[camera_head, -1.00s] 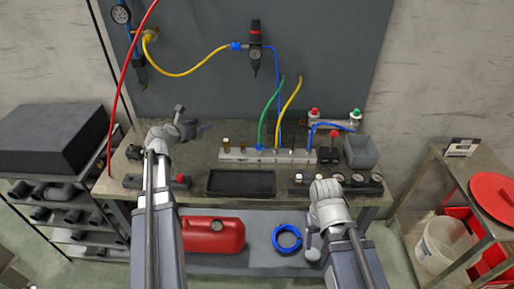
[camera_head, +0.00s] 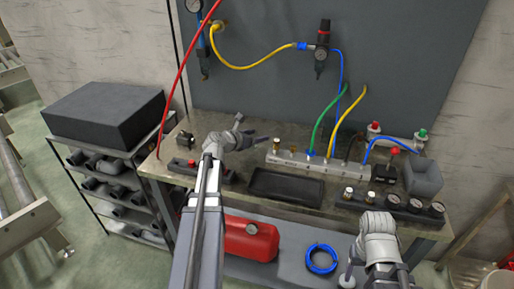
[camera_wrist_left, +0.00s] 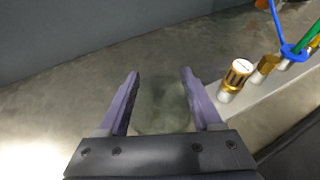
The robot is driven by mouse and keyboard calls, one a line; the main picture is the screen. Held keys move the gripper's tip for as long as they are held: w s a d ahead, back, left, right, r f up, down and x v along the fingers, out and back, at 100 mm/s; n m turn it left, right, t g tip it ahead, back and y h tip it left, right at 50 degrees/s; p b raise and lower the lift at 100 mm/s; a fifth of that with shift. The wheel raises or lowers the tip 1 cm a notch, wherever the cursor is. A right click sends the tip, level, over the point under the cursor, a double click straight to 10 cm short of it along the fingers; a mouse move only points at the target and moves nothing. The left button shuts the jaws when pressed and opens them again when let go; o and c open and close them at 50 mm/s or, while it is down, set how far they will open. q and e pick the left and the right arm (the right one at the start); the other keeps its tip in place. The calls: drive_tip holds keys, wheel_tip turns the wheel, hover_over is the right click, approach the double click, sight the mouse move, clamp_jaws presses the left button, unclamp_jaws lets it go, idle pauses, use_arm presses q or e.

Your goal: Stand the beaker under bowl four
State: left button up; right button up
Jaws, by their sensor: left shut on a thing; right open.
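My left gripper (camera_head: 258,138) is over the back left of the bench, left of the white manifold (camera_head: 318,165). In the left wrist view its two fingers (camera_wrist_left: 158,92) stand apart around a faint, clear, greenish thing (camera_wrist_left: 160,105), apparently the beaker; its outline is hard to make out. The beaker cannot be made out in the head view. My right gripper (camera_head: 347,276) is low in front of the bench's front edge, apart from everything on it; it is open. No bowl marked four can be picked out. A dark regulator (camera_head: 322,50) hangs on the back panel.
A black tray (camera_head: 286,187) lies before the manifold. Gauges (camera_head: 415,205) and a grey bin (camera_head: 423,178) are at the right. Hoses, including a red one (camera_head: 184,75), cross the space above.

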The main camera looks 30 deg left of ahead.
use_arm(q)
drive_tip(key=shift+f+b, duration=1.8)
drive_tip(key=shift+f, duration=0.05)
drive_tip(key=shift+f, duration=0.15)
drive_tip(key=o, duration=1.1)
drive_tip(key=shift+c, duration=0.2)
drive_tip(key=shift+r, duration=0.25)
drive_tip(key=p+v, duration=0.4)
drive_tip(key=v, duration=0.6)
drive_tip(key=shift+s+r, duration=0.1)
drive_tip(key=shift+s, duration=0.1)
drive_tip(key=shift+p+v, duration=0.3)
drive_tip(key=shift+v, duration=0.5)
